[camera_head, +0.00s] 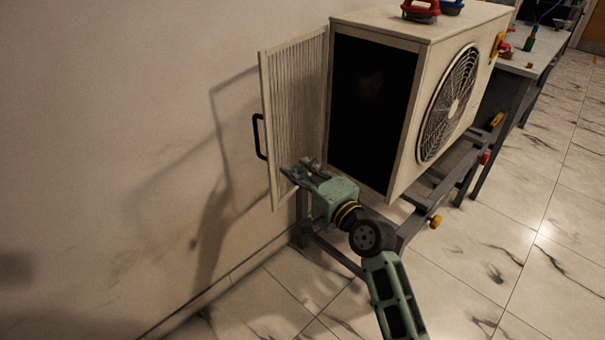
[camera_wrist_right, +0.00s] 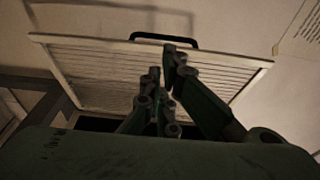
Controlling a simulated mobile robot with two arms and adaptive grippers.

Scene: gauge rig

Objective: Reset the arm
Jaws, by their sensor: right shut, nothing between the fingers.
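My right gripper (camera_head: 300,172) reaches in from the lower right of the head view, in front of the lower part of an open louvred door (camera_head: 295,110). In the right wrist view its fingers (camera_wrist_right: 162,75) are closed together with nothing between them. The door also shows there (camera_wrist_right: 105,70), beyond the fingers, with its black handle (camera_wrist_right: 165,40) just past the fingertips. I cannot tell whether the fingers touch the door. My left gripper is not in view.
The white unit (camera_head: 405,25) with a round fan grille (camera_head: 449,103) stands on a grey metal frame (camera_head: 440,185). Its open side is dark inside. Red and blue gauges (camera_head: 420,10) sit on top. A wall (camera_head: 120,120) is close on the left. A workbench (camera_head: 525,62) stands behind at right.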

